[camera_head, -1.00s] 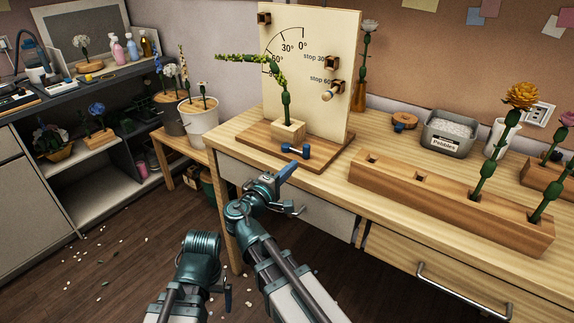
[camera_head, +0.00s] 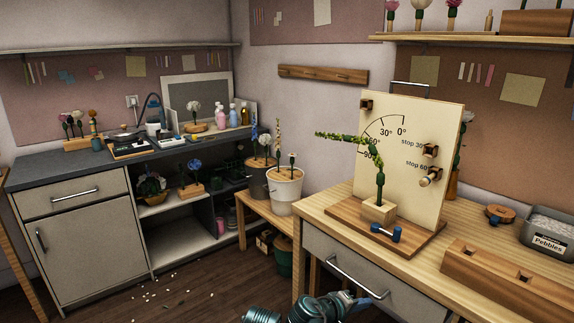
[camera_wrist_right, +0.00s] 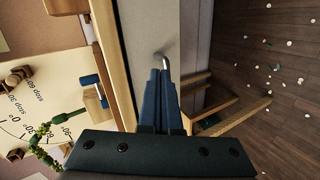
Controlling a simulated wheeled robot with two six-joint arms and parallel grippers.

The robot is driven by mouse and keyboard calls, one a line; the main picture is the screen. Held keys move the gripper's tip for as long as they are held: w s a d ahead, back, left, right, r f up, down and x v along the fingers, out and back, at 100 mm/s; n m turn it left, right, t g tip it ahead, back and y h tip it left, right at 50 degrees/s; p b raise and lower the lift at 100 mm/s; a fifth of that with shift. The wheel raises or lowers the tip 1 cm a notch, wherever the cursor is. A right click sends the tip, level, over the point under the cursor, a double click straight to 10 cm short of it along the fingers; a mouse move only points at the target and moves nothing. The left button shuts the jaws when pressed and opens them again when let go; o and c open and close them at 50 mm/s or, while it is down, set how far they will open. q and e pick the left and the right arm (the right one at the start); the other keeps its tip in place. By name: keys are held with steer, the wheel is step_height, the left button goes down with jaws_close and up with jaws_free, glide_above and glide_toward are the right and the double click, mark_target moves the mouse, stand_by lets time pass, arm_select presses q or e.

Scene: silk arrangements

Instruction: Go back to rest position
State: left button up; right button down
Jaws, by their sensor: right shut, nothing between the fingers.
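My right gripper (camera_wrist_right: 160,100) shows in the right wrist view, its two blue fingers shut together with nothing between them. In the head view only the top of my right arm shows at the bottom edge, with the blue gripper (camera_head: 362,303) in front of the workbench drawer. It is below the tabletop and apart from the objects on it. The left gripper is not in view.
The workbench (camera_head: 318,213) carries an angle board (camera_head: 440,135), a bent green stem (camera_head: 380,180) in a wooden block, a blue peg (camera_head: 386,232) and a slotted wooden block (camera_head: 500,285). A drawer handle (camera_head: 358,277) sticks out near my right gripper.

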steer(key=s+a+f+m+g+y, duration=0.1)
steer(key=s+a+f+g+y, duration=0.7)
steer(key=s+a+f, duration=0.6)
step_height(320, 180, up, 17)
steer(key=a+y+p, duration=0.1)
steer(key=p, duration=1.3)
steer(key=shift+w+a+f+t+p, duration=0.2)
steer(key=shift+w+t+p, duration=0.1)
steer(key=shift+t+p, duration=0.1)
